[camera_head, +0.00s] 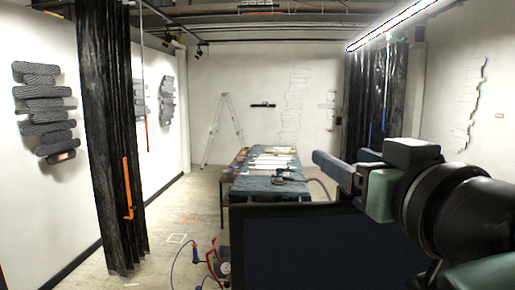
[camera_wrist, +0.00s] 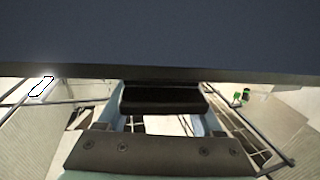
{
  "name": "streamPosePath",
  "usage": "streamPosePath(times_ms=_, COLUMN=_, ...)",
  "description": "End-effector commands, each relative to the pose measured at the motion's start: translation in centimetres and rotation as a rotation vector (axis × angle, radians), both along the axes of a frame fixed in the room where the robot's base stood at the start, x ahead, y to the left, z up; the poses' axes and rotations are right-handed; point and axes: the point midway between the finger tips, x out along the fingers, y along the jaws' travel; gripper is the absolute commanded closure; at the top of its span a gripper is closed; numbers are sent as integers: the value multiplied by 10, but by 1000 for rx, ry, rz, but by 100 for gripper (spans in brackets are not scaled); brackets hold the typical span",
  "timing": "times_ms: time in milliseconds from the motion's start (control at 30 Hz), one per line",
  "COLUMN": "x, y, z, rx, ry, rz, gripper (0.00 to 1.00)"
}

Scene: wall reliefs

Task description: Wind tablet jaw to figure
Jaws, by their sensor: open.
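A large dark flat panel (camera_head: 320,248) fills the lower middle of the head view; it may be the tablet, but I cannot tell. A dark blue flat surface (camera_wrist: 160,35) covers the top of the wrist view, close to the camera. No tablet jaw or figure can be made out for certain. My gripper (camera_head: 345,172) is open, above the right part of the panel in the head view, and nothing shows held in it. Whether it touches the panel is unclear. In the wrist view a dark block sits below the blue surface.
A long table (camera_head: 268,186) with pale sheets stands mid-room. A black curtain (camera_head: 108,130) hangs at left. A dark stacked relief (camera_head: 45,105) is on the left wall. A ladder (camera_head: 222,130) stands at the back. Red tools and a cable lie in front. Floor is open left of the table.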

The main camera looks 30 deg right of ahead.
Motion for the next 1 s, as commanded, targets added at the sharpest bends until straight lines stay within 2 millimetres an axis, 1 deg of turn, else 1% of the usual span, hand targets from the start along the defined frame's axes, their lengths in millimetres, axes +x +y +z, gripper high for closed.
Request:
streamPosePath(times_ms=267, x=-1, y=0, z=0, rx=0, ry=0, rz=0, gripper=32)
streamPosePath(times_ms=300, x=-1, y=0, z=0, rx=1, ry=0, rz=0, gripper=36)
streamPosePath(times_ms=367, x=-1, y=0, z=0, rx=1, ry=0, rz=0, gripper=47)
streamPosePath(times_ms=400, x=-1, y=0, z=0, rx=1, ry=0, rz=0, gripper=54)
streamPosePath(times_ms=467, x=-1, y=0, z=0, rx=1, ry=0, rz=0, gripper=65)
streamPosePath(times_ms=600, x=-1, y=0, z=0, rx=1, ry=0, rz=-1, gripper=90)
streamPosePath(times_ms=667, x=-1, y=0, z=0, rx=1, ry=0, rz=-1, gripper=100)
streamPosePath(times_ms=1000, x=-1, y=-1, z=-2, rx=-2, ry=2, rz=-22, gripper=100)
